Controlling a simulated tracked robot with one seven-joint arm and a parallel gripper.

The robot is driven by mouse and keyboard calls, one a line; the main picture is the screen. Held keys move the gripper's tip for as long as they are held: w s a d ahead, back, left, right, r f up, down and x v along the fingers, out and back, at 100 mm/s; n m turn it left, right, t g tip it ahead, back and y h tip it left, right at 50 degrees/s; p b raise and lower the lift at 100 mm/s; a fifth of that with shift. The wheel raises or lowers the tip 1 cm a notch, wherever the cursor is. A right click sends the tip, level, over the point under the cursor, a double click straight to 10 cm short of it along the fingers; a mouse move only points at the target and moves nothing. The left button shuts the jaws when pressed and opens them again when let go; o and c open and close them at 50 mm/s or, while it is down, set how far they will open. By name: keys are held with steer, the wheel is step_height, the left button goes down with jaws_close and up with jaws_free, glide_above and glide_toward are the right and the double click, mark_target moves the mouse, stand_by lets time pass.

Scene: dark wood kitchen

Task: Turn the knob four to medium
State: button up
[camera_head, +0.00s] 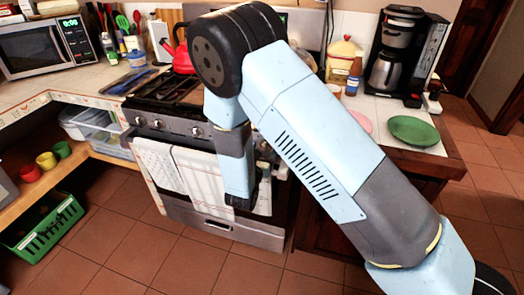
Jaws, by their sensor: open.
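The stove (172,95) stands in the middle of the view, with a row of knobs along its dark front panel. Left of my arm I see a left knob (139,121), another knob close beside it (157,124) and a third knob (196,132). My arm covers part of the panel's right side, and I cannot tell which knob is number four or its setting. My arm bends down in front of the stove. I cannot make out the gripper's fingers; they seem hidden behind my arm's last links, so their contact with any knob is not visible.
A red kettle (180,50) stands at the back of the stove. Towels (195,172) hang on the oven front. A microwave (45,45) is on the left counter; a coffee maker (395,60) and a green plate (413,130) are on the right counter. The floor in front is clear.

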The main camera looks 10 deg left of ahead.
steer(key=shift+w, duration=0.2)
steer(key=c, duration=1)
steer(key=shift+a+r, duration=0.1)
steer(key=shift+a, duration=0.05)
steer(key=shift+c, duration=0.2)
